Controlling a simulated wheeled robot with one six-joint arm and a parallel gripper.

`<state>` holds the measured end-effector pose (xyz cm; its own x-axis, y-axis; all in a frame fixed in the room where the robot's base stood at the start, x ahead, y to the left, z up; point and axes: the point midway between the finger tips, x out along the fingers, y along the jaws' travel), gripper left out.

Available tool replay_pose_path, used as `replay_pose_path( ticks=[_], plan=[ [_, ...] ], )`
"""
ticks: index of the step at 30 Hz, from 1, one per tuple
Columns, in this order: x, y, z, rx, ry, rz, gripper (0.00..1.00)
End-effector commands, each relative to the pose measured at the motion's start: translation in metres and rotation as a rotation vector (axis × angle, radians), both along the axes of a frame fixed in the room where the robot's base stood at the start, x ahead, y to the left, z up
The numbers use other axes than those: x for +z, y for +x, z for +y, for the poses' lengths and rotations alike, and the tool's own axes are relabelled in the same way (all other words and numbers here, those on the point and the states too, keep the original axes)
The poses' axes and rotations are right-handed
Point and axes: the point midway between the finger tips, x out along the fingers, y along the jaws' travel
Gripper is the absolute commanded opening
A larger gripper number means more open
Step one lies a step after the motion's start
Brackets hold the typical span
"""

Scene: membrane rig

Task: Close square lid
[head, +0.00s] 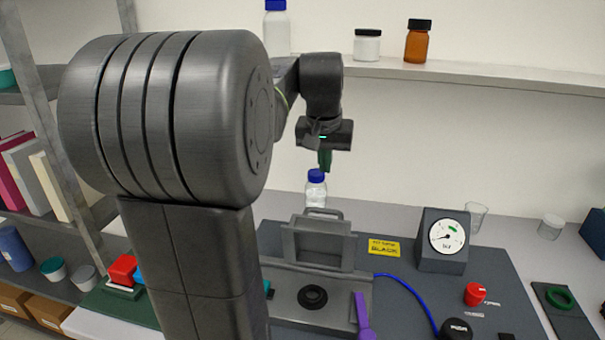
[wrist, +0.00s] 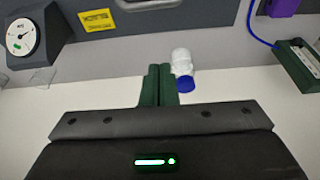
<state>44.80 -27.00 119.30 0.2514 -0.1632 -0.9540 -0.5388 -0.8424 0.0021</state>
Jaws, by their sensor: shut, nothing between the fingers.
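The square lid (head: 319,245) is a grey panel with a handle on its top edge. It stands raised at the back of the grey rig base (head: 287,284), whose round black port (head: 312,297) is uncovered.
A dial gauge (head: 446,239), yellow label (head: 384,248), purple handle (head: 361,315) and blue cable (head: 408,287) lie around the rig.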

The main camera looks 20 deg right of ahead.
Motion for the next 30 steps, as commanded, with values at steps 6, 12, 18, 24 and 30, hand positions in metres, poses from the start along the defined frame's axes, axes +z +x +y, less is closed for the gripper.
replay_pose_path(
  ticks=[6, 12, 18, 24, 30],
  plan=[
    [-0.038, 0.009, -0.005, 0.001, 0.004, 0.006, 0.00],
    [-0.080, 0.020, -0.012, 0.001, 0.003, 0.005, 0.00],
    [-0.088, 0.005, -0.003, 0.001, 0.001, 0.000, 0.00],
    [-0.088, -0.008, 0.006, 0.001, 0.001, 0.000, 0.00],
    [-0.089, -0.011, 0.008, 0.001, 0.001, 0.000, 0.00]
  ],
)
